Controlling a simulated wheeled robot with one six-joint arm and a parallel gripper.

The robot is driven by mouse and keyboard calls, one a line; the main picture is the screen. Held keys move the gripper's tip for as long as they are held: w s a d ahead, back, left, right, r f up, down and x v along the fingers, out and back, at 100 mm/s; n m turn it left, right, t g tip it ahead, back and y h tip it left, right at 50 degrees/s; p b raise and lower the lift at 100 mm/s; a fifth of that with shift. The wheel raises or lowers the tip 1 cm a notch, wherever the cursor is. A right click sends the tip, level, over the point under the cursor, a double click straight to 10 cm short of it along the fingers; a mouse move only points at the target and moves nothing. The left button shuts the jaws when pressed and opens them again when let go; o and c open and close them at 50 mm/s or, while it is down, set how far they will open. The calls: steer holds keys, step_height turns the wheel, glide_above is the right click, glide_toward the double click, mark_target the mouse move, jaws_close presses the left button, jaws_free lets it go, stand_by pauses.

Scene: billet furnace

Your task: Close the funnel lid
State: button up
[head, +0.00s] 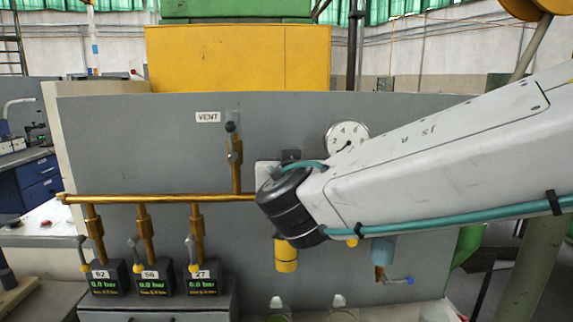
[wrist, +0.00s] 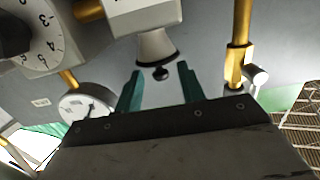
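I cannot clearly make out a funnel lid. In the wrist view a pale, cone-shaped piece (wrist: 156,45) hangs below a light grey box (wrist: 146,14); whether it is the funnel is unclear. A small dark ball-shaped knob (wrist: 160,74) shows at its lower end. My gripper (wrist: 160,66) is open, with one teal finger on each side of the knob and a gap on both sides. I cannot tell how deep the knob sits between the fingers. In the head view my arm hides the gripper and the spot before it.
A brass pipe (head: 165,198) runs along the grey panel (head: 110,140), with several valves below it. A round gauge (head: 346,136) sits above my arm. In the wrist view a large dial (wrist: 38,42) is at upper left and a brass valve (wrist: 238,65) at right.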

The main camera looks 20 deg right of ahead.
steer(key=v, duration=0.7)
steer(key=shift+s, duration=0.2)
steer(key=shift+r, duration=0.1)
steer(key=s+d+f+n+g+h, duration=0.1)
steer(key=s+d+f+n+g, duration=0.2)
steer(key=f+g, duration=0.15)
steer(key=s+d+f+n+g+h, duration=0.1)
steer(key=s+d+f+n+g, duration=0.1)
steer(key=s+d+f+g, duration=0.3)
steer(key=s+f+m+g+y, duration=0.1)
steer(key=s+f+g+y, duration=0.4)
steer(key=s+y, duration=0.2)
steer(key=shift+s+a+f, duration=0.35)
steer(key=shift+s+a, duration=0.05)
steer(key=shift+s, duration=0.85)
steer(key=shift+g, duration=0.25)
